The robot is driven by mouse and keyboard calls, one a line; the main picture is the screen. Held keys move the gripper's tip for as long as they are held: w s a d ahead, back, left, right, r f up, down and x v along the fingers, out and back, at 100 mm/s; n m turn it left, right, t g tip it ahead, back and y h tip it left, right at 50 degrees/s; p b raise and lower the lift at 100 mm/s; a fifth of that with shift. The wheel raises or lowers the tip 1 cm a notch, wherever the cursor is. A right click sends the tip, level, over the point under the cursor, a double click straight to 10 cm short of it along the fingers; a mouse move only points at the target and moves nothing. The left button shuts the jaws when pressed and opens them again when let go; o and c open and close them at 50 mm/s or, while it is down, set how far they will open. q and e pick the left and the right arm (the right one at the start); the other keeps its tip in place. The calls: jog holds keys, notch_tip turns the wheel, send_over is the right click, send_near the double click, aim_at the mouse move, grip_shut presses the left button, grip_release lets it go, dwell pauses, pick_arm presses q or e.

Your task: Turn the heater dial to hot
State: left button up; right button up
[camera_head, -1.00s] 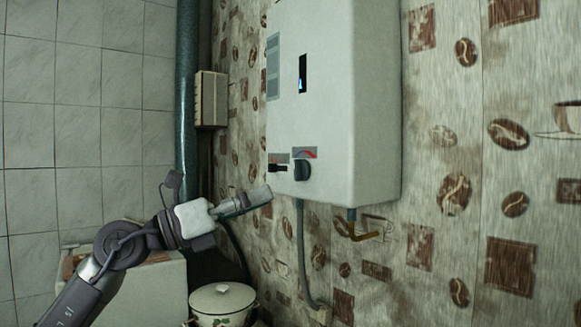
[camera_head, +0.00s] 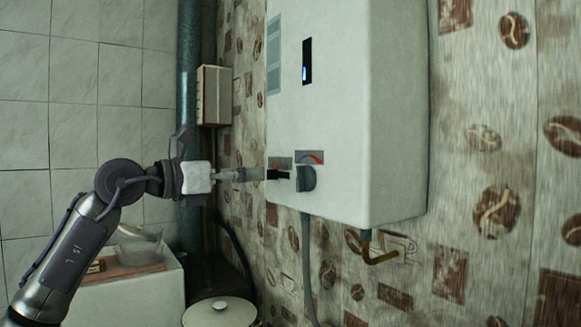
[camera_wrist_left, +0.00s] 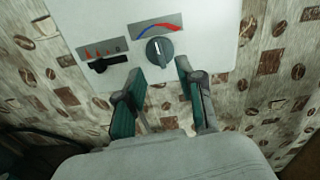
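The white wall heater (camera_head: 350,110) hangs on the patterned wall in the head view. Its round grey dial (camera_head: 306,178) sits low on the front, under a label with a blue-to-red arc. In the left wrist view the dial (camera_wrist_left: 159,50) has a pale pointer mark pointing roughly up, near the arc's middle. A black slider (camera_wrist_left: 106,63) is left of it. My left gripper (camera_head: 258,174) is in front of the heater at dial height. In the wrist view its two fingers (camera_wrist_left: 158,82) are open, apart, just below and around the dial's lower side, with nothing held. My right gripper is not in view.
A grey hose (camera_head: 307,260) and a brass pipe (camera_head: 372,250) come down below the heater. A lidded enamel pot (camera_head: 220,313) stands below. A pale box (camera_head: 212,96) and a dark green vertical pipe (camera_head: 189,90) are behind my left arm.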

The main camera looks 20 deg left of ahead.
pick_arm(q)
jog(key=p, duration=0.2)
send_near(296, 174)
jog(key=x, duration=0.3)
jog(key=p+x, duration=0.1)
jog(key=x, duration=0.4)
jog(key=shift+d+r, duration=0.1)
jog(key=shift+r, duration=0.05)
jog(key=shift+w+d, duration=0.15)
jog(key=shift+w, duration=0.1)
jog(key=shift+c, duration=0.3)
jog(key=c, duration=0.5)
grip_shut()
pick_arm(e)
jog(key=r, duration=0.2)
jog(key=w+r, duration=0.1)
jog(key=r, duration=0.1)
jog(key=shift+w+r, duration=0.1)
